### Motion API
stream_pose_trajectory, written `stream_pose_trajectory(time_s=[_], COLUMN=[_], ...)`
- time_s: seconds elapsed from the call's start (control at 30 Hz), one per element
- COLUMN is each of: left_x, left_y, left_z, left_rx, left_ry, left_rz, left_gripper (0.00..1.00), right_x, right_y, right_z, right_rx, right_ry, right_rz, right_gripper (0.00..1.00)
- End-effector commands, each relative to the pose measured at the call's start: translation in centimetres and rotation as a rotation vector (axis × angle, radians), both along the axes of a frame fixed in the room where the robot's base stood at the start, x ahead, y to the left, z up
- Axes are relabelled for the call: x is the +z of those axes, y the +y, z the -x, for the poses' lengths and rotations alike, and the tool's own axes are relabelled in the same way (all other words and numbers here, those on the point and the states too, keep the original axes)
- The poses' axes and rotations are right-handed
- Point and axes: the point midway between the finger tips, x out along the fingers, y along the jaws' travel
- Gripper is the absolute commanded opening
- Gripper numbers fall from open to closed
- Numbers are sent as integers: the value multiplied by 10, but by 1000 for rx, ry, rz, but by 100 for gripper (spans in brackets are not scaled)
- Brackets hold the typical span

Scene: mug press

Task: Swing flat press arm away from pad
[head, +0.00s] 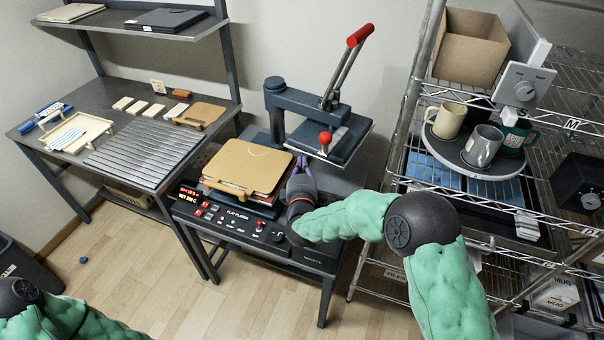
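The flat press (240,217) stands on a dark stand, with its control panel and display at the front. Its press arm (302,101) reaches right from a post behind the pad. The dark upper platen (344,141) hangs from it, behind and right of the pad, with a red knob (325,138) and a long red-tipped handle (345,68). The pad is mostly hidden under a tan board (248,168). My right gripper (302,164) is beside the board's right edge, below and in front of the platen; its fingers are too small to read. My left gripper is out of view.
A wire rack (560,90) at the right holds a round tray with mugs (450,120) and a cardboard box (470,47). A grey bench (150,148) with small blocks and a tray stands at the left. Bare floor (150,255) lies in front.

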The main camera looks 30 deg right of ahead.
Motion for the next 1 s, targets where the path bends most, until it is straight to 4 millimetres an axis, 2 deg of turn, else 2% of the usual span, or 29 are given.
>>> stream_pose_trajectory(time_s=[0.27,0.4,0.6,1.0], left_x=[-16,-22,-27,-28], left_y=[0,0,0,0], left_z=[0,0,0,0], left_rx=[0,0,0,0], left_ry=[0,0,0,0], left_rz=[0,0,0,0], left_gripper=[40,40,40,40], right_x=[-2,-1,-1,0], right_y=[-23,-42,-58,-60], right_z=[-41,-35,-31,-30], right_rx=[-1,-3,0,2], right_ry=[0,-1,-1,0], right_rz=[-1,-2,-2,-2], right_gripper=[0,0,0,0])
